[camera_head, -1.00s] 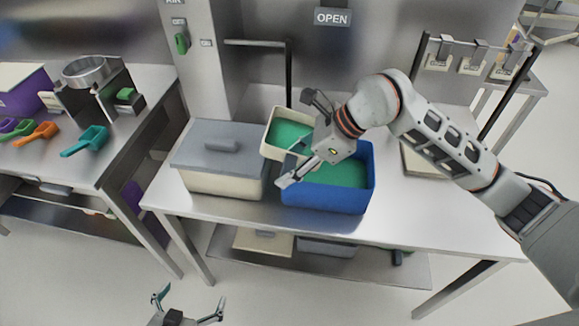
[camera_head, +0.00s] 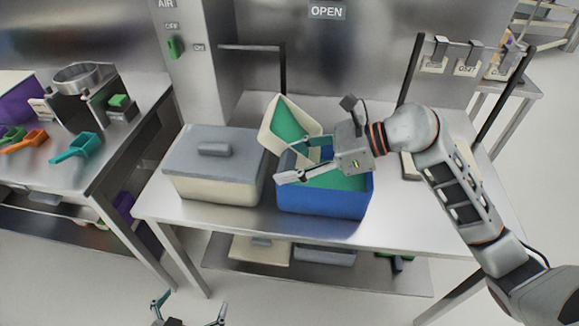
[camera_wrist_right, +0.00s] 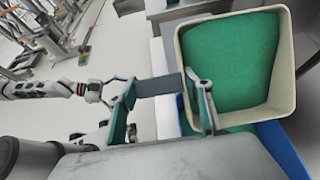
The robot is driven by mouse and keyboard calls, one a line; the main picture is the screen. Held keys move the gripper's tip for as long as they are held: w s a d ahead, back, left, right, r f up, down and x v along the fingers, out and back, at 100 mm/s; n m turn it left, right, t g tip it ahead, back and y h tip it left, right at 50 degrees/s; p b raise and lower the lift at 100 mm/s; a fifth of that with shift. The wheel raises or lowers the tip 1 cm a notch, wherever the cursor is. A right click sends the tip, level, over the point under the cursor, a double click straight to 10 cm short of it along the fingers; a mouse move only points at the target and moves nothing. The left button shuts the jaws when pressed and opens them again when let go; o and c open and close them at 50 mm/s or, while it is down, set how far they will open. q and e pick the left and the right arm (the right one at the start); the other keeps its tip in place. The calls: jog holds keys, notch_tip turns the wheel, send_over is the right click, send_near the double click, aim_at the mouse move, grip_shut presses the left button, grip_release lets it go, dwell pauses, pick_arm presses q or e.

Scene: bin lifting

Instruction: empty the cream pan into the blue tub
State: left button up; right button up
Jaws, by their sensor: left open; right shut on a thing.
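The cream pan (camera_head: 265,134) is tilted above the back left of the blue tub (camera_head: 318,204). Green material still covers the pan's inside. The pan also shows in the right wrist view (camera_wrist_right: 287,60), with the green filling most of its inside. Green also shows inside the tub; part of the tub is hidden by my right gripper. The tub's blue wall shows below the pan in the right wrist view (camera_wrist_right: 280,150). My right gripper (camera_head: 292,164) is shut on the pan, at its grey handle (camera_wrist_right: 160,86). My left gripper (camera_head: 189,303) is open and empty, low in front of the table.
A cream bin with a grey lid (camera_head: 215,165) stands left of the tub. A side table at the left holds a teal scoop (camera_head: 80,147), an orange scoop (camera_head: 28,141) and a metal ring stand (camera_head: 75,76). The table's front right is clear.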

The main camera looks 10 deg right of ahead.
jog(key=shift+d, duration=0.1)
jog(key=shift+d+r+y+b, duration=0.1)
jog(key=shift+y+b, duration=0.4)
jog(key=shift+b, duration=0.4)
jog(key=shift+d+t+y+b, duration=0.15)
jog(key=shift+t+y+b, duration=0.2)
jog(key=shift+b, duration=0.45)
jog(key=shift+s+d+y+b, duration=0.3)
jog(key=shift+y+b, duration=0.55)
jog(key=shift+b, duration=1.15)
jog(key=shift+w+d+t+y+b, duration=0.1)
jog(key=shift+d+t+y+b, duration=0.2)
jog(key=shift+b, duration=0.75)
jog(key=shift+d+y+b, duration=0.3)
jog(key=shift+y+b, duration=0.4)
jog(key=shift+b, duration=0.2)
jog(key=shift+d+b, duration=0.1)
jog(key=shift+b, duration=0.35)
jog(key=shift+t, duration=0.25)
pick_arm(q)
notch_tip(320, 180, down, 12)
jog(key=a, duration=0.1)
jog(key=shift+s+a+f+y+b, duration=0.25)
jog(key=shift+s+y+b, duration=0.1)
jog(key=shift+s, duration=0.1)
pick_arm(e)
jog(key=shift+s+d+r+y, duration=0.1)
jog(key=shift+s+y, duration=0.1)
jog(key=shift+y, duration=0.1)
jog(key=shift+r, duration=0.1)
